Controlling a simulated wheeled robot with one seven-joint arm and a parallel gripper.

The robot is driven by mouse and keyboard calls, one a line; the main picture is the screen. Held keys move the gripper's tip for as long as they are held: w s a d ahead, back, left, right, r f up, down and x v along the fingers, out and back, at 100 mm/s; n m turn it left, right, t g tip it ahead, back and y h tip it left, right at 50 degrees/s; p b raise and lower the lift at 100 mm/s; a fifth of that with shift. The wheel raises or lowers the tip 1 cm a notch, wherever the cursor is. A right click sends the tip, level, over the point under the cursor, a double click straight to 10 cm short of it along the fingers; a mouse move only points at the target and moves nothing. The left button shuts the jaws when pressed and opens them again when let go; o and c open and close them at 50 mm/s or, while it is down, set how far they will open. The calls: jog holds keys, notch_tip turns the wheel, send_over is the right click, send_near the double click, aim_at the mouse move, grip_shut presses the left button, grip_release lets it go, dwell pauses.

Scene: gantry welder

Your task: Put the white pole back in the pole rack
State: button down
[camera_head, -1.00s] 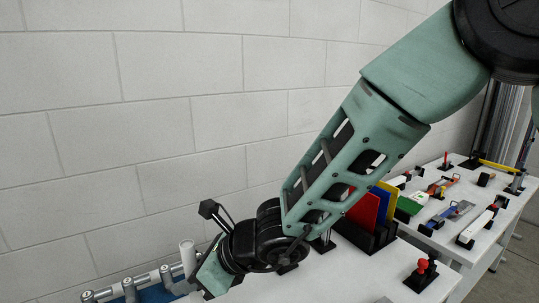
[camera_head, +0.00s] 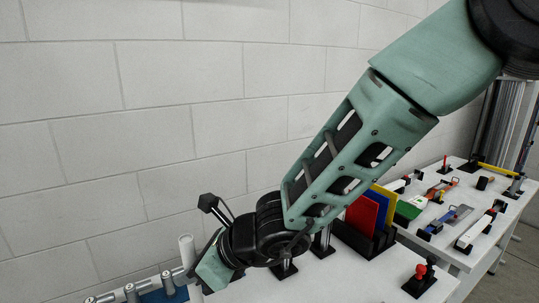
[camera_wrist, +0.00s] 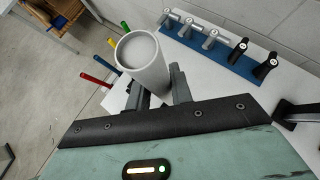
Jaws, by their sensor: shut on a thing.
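A thick white pole (camera_wrist: 146,62) is between the fingers of my gripper (camera_wrist: 160,92) in the wrist view. The fingers are shut on it, and its round end faces the camera. In the head view the pole (camera_head: 186,250) stands nearly upright just left of my gripper, whose fingertips are hidden there. A blue base (camera_wrist: 225,62) with several grey and black capped posts stands on the white table beyond the pole; it also shows at the bottom left of the head view (camera_head: 178,294). I cannot tell for sure whether this is the pole rack. The pole's lower end is hidden.
A black holder with red, yellow and blue sheets (camera_head: 372,240) and a red-knobbed part (camera_head: 420,276) are right of my gripper. Several coloured rods (camera_wrist: 98,87) show left of the pole in the wrist view. A block wall (camera_head: 100,120) stands behind the table.

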aim_at(181, 237)
jog(key=shift+r+p, duration=2.75)
jog(key=shift+r, duration=1.25)
